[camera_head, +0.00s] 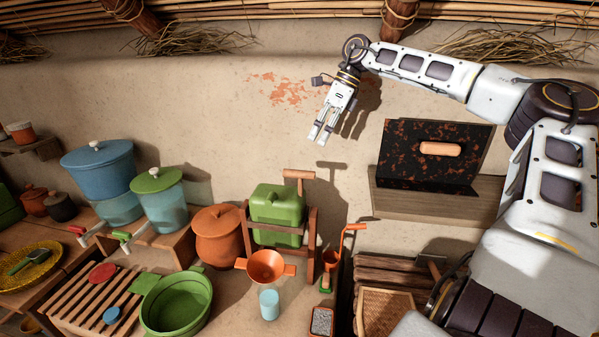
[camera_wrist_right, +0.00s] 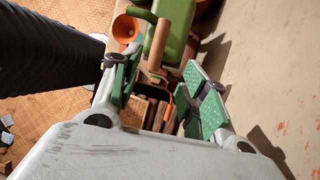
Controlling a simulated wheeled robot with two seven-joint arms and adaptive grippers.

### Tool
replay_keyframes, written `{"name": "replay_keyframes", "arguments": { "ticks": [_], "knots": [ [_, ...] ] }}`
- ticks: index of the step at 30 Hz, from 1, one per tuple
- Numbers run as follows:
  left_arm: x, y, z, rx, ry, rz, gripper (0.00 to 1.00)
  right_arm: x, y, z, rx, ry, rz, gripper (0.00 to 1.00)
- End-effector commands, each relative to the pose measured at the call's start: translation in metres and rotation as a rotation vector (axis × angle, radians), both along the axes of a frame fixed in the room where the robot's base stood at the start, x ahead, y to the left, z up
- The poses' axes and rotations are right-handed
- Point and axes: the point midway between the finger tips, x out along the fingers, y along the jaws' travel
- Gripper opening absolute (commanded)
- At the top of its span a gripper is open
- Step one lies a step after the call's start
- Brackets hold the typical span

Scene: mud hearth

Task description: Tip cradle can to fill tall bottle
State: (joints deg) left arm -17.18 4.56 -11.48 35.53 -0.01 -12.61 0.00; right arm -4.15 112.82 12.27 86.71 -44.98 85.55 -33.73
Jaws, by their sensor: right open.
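The green can (camera_head: 270,204) sits upright in a brown wooden cradle (camera_head: 312,235) with a pale wooden handle (camera_head: 298,174) at its upper right. A light blue bottle (camera_head: 269,305) stands in front of the cradle, with an orange funnel (camera_head: 266,266) at its top. Only the bottle's lower part shows below the funnel. My right gripper (camera_head: 321,134) is open and empty, above and right of the cradle handle. In the right wrist view its spread fingers (camera_wrist_right: 163,95) show, with the can (camera_wrist_right: 174,24), handle (camera_wrist_right: 158,45) and funnel (camera_wrist_right: 127,28) beyond them. My left gripper is not in view.
A terracotta pot (camera_head: 218,240) stands left of the cradle, and a green basin (camera_head: 177,303) is at front left. An orange hand-cranked device (camera_head: 331,258) stands right of the funnel. A dark speckled panel (camera_head: 436,157) rests on a wall shelf (camera_head: 430,203) at right.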

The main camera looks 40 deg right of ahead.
Motion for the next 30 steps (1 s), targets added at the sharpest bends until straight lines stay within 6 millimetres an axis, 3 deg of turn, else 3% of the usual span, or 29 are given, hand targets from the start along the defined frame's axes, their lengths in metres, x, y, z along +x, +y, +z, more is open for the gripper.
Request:
{"name": "replay_keyframes", "arguments": {
  "ticks": [17, 30],
  "knots": [
    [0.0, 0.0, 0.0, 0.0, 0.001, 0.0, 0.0, -0.002, 0.001, -0.001, -0.01, 0.014, 0.005, 0.44],
    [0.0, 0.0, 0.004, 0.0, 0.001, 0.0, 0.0, 0.005, 0.018, -0.04, -0.009, 0.017, 0.005, 0.44]
  ]
}}
